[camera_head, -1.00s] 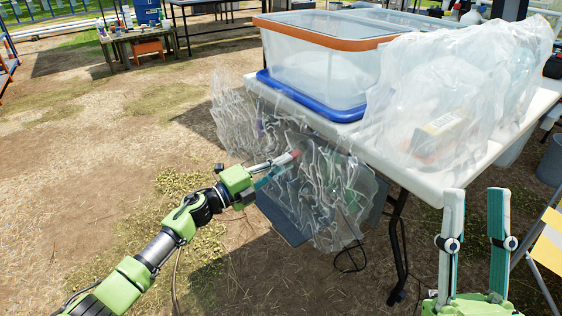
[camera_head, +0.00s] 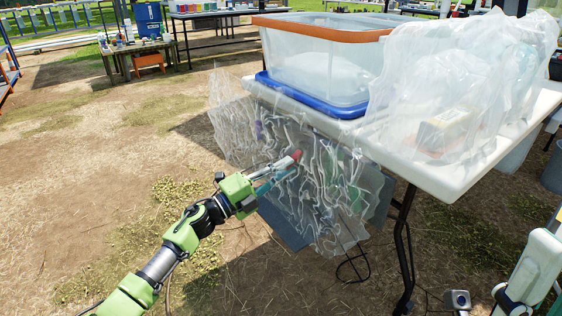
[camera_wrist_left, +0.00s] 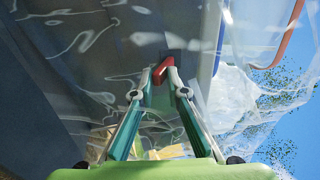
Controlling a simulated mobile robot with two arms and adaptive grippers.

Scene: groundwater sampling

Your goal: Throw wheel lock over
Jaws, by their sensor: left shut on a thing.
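My left gripper (camera_head: 291,164) is shut on a small red piece (camera_head: 296,155) at the table's left side, beside the hanging clear plastic sheet (camera_head: 335,195). In the left wrist view the red piece (camera_wrist_left: 150,75) sits between the fingertips (camera_wrist_left: 160,76), with a grey panel and clear plastic around it. The red piece may be the wheel lock, but I cannot tell what it is attached to. No wheel shows clearly.
A white table (camera_head: 462,184) holds a clear bin with an orange rim (camera_head: 320,62) in a blue tray (camera_head: 310,98), and a bagged box (camera_head: 445,130). A black table leg (camera_head: 405,245) and cable stand below.

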